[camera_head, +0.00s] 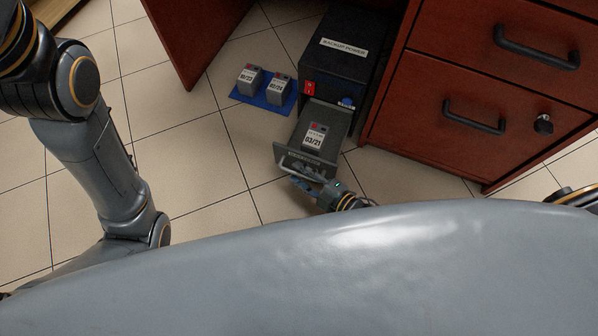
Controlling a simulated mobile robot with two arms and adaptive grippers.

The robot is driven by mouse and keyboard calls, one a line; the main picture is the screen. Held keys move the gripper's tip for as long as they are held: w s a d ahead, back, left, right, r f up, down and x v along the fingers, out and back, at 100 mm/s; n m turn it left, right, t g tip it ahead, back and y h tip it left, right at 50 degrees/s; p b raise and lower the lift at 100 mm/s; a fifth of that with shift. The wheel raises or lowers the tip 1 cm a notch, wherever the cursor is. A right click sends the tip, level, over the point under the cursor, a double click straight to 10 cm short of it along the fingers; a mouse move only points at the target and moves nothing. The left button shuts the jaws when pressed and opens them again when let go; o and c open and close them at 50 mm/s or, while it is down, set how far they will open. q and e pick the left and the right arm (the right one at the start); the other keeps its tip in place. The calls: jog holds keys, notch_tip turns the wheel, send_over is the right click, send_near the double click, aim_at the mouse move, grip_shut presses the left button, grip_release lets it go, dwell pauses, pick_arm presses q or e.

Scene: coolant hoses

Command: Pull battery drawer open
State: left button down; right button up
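The battery drawer (303,158) sticks out from the front of the black backup power box (341,66), which stands on the floor under the desk. A grey battery (318,135) with a white label reading 03/21 sits in the drawer. My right gripper (300,180) is at the drawer's front handle (300,168). Its fingers are small and partly hidden, so I cannot tell whether they are closed on the handle. My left arm hangs at the left, and its gripper is out of view.
Two grey batteries (249,79) (277,89) stand on a blue mat (263,103) left of the box. A red switch (309,88) and a blue knob (347,102) are on the box's front. A reddish wooden cabinet (460,153) stands close on the right. The tiled floor at left is clear.

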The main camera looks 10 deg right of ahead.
jog(key=v, duration=1.1)
jog(key=shift+s+d, duration=0.15)
jog(key=shift+s, duration=0.05)
